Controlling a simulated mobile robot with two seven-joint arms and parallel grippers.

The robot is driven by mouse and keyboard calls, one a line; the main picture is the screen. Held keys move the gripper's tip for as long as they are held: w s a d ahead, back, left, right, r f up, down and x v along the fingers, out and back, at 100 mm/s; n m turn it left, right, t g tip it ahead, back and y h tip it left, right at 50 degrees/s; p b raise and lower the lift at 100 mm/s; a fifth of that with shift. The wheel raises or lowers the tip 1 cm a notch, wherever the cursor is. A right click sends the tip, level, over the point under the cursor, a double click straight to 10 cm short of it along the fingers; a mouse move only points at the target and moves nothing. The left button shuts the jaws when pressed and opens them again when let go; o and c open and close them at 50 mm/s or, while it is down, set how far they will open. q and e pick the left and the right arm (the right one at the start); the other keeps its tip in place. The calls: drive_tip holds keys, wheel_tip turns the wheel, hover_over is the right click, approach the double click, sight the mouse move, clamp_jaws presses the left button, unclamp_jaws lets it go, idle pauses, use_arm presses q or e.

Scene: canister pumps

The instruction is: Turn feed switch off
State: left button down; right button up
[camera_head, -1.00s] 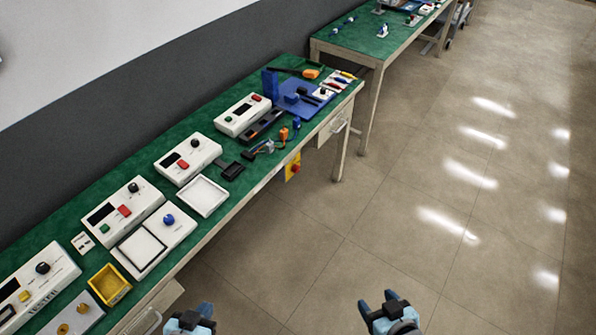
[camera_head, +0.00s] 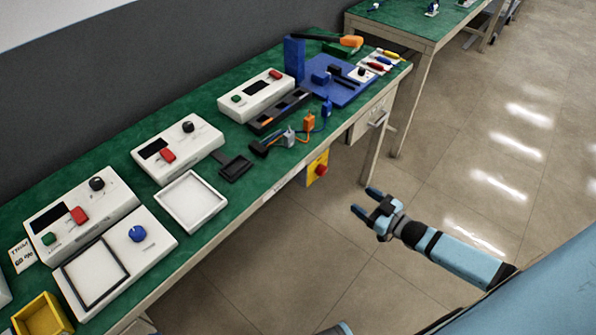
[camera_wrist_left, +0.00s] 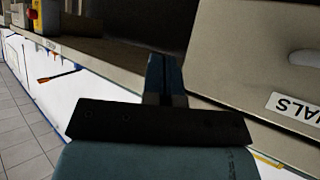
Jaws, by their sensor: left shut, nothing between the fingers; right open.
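A red knob on a yellow plate (camera_head: 317,168) is fixed to the front edge of the near bench; I cannot read whether it is the feed switch. White control boxes with red and green buttons and black knobs stand on the bench, among them a left one (camera_head: 85,213), a middle one (camera_head: 178,148) and a rear one (camera_head: 257,96). My right gripper (camera_head: 363,201) is open and empty over the floor, right of the yellow plate and apart from it. My left gripper (camera_wrist_left: 163,75) shows in the left wrist view, shut and empty beside a drawer front.
The near bench has a green top (camera_head: 110,170). A white tray (camera_head: 191,201), a yellow bin (camera_head: 42,316) and a blue fixture (camera_head: 338,92) stand on it. A second bench (camera_head: 415,27) is behind. The floor at the right (camera_head: 460,150) is clear.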

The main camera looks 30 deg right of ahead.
sight(325, 172)
drive_tip(key=b+x, duration=0.1)
drive_tip(key=x, duration=1.3)
drive_tip(key=shift+w+d+r+b, duration=0.1)
drive_tip(key=shift+w+r+b, duration=0.05)
drive_tip(key=shift+w+b, duration=0.25)
drive_tip(key=shift+c, duration=0.2)
drive_tip(key=c, duration=0.9)
